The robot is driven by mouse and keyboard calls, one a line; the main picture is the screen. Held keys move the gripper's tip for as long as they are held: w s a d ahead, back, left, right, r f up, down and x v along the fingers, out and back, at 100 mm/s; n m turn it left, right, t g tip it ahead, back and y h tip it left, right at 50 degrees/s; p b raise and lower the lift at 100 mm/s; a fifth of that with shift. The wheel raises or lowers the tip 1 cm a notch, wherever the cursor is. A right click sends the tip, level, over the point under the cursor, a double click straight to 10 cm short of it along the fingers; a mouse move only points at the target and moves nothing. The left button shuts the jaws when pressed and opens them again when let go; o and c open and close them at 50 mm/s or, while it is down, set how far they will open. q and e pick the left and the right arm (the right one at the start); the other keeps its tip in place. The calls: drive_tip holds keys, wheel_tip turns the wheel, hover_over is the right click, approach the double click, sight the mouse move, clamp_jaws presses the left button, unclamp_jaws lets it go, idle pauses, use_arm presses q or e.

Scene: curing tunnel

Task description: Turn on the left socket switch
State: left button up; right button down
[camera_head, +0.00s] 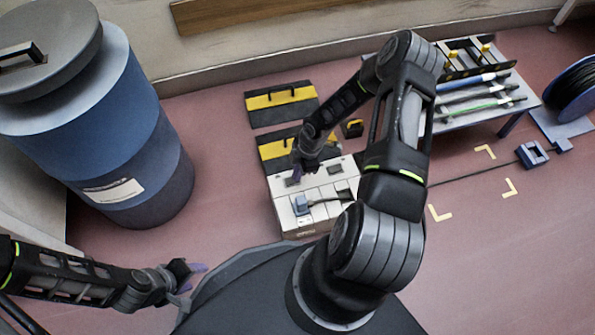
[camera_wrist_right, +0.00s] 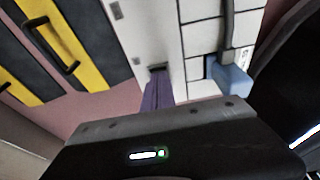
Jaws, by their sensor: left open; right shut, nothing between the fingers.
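A white socket box (camera_head: 320,215) stands on the floor in the middle of the head view, with dark recesses in its top. A blue plug (camera_head: 301,204) with a grey cable sits on its near left part; the plug also shows in the right wrist view (camera_wrist_right: 232,78). My right gripper (camera_head: 296,172) is shut and empty, over the far left part of the box. Its purple fingertips (camera_wrist_right: 158,92) reach a small dark switch-like part (camera_wrist_right: 157,68); I cannot tell whether they touch. The switch's position is unclear. My left gripper (camera_head: 188,278) is open and empty, left of the box.
Two black and yellow cases (camera_head: 281,104) lie behind the box. A blue drum (camera_head: 105,130) stands at left. A low table (camera_head: 478,105) with cables and a cable reel (camera_head: 575,88) are at right. The floor between is mostly clear.

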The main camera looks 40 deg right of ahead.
drive_tip(key=shift+f, duration=0.1)
drive_tip(key=shift+d+f+b, duration=0.2)
drive_tip(key=shift+f+b, duration=0.25)
drive_tip(key=shift+f, duration=0.05)
drive_tip(key=shift+s+r, duration=0.1)
drive_tip(key=shift+a, duration=0.15)
drive_tip(key=shift+w+a+r, duration=0.25)
drive_tip(key=shift+a+r, duration=0.1)
drive_tip(key=shift+a, duration=0.2)
